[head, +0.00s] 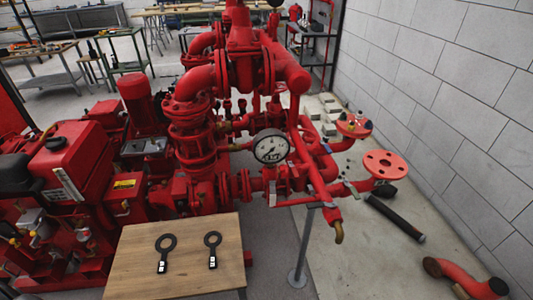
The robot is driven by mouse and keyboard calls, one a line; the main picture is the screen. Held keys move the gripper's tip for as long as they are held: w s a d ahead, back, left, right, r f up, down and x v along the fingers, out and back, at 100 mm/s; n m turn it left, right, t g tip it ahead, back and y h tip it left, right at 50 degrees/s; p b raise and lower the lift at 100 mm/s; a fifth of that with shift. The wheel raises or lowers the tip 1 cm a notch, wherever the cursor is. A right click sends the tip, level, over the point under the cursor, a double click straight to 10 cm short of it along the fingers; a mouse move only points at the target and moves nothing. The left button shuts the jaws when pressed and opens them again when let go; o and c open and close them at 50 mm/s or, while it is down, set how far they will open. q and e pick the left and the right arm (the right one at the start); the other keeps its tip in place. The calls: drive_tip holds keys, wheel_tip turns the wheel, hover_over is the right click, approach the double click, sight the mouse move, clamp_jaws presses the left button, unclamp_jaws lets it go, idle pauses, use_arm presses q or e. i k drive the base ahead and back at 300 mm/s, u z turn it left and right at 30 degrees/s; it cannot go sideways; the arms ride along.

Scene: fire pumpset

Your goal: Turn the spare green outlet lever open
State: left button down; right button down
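The red fire pumpset (240,45) fills the middle of the head view. I cannot make out a green lever anywhere on it. Two red round outlet flanges stick out on the right: the nearer flange (385,164) and the farther flange (354,128), which has small coloured parts on it too small to tell. Neither of my grippers is in view.
A wooden table (135,265) in front holds two black ring-headed tools, the left tool (164,252) and the right tool (212,248). A pressure gauge (270,147) faces me. A dark cylinder (395,218) and a red elbow pipe (465,278) lie right, near the block wall (455,85).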

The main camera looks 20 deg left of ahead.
sight(353, 190)
drive_tip(key=u, duration=0.05)
drive_tip(key=k, duration=0.5)
drive_tip(key=z, duration=2.45)
drive_tip(key=i, duration=1.5)
drive_tip(key=u, duration=2.05)
